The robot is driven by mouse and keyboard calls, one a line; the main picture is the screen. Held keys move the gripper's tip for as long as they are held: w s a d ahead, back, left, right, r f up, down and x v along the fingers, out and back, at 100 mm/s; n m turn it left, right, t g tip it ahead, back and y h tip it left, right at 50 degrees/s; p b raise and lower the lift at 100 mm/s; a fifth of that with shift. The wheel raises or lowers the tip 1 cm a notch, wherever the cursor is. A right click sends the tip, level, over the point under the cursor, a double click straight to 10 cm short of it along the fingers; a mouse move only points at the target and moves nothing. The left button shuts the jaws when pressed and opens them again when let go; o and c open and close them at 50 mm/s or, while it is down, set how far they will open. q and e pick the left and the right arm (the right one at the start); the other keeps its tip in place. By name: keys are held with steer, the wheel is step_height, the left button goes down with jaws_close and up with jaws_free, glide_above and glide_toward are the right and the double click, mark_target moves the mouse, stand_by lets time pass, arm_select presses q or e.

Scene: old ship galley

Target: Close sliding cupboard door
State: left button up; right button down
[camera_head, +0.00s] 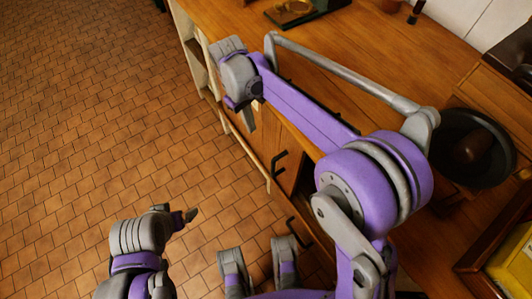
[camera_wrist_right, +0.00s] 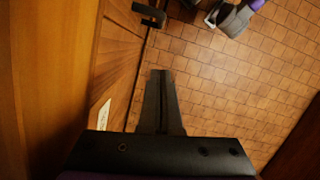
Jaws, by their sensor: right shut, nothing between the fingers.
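The wooden cupboard front (camera_head: 262,138) runs along the counter's left side, with a black handle (camera_head: 279,163) and a second handle (camera_head: 296,228) nearer me. My right gripper (camera_head: 249,120) points down in front of the cupboard, shut and empty, farther along than both handles. In the right wrist view its shut fingers (camera_wrist_right: 161,100) stand beside a wooden panel (camera_wrist_right: 112,75), apart from the black handle (camera_wrist_right: 150,15). My right arm hides part of the front, and I cannot tell how far the sliding door is open. My left gripper (camera_head: 190,215) is over the floor; its jaw state is unclear.
The wooden countertop (camera_head: 380,55) carries a dark tray (camera_head: 310,10) at the back and a black pan (camera_head: 470,148) at the right. Open pale shelving (camera_head: 197,62) shows at the cupboard's far end. The tiled floor (camera_head: 90,110) to the left is clear.

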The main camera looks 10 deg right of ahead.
arm_select(q)
step_height(320, 180, down, 3)
steer(key=shift+w+r+b, duration=0.1)
steer(key=shift+r+b, duration=0.05)
steer(key=shift+b, duration=0.9)
arm_select(e)
steer(key=s+d+f, duration=0.3)
steer(key=s+f, duration=0.2)
steer(key=f, duration=0.4)
steer(key=shift+s+d+f, duration=0.15)
steer(key=shift+d+f, duration=0.2)
steer(key=shift+f, duration=0.05)
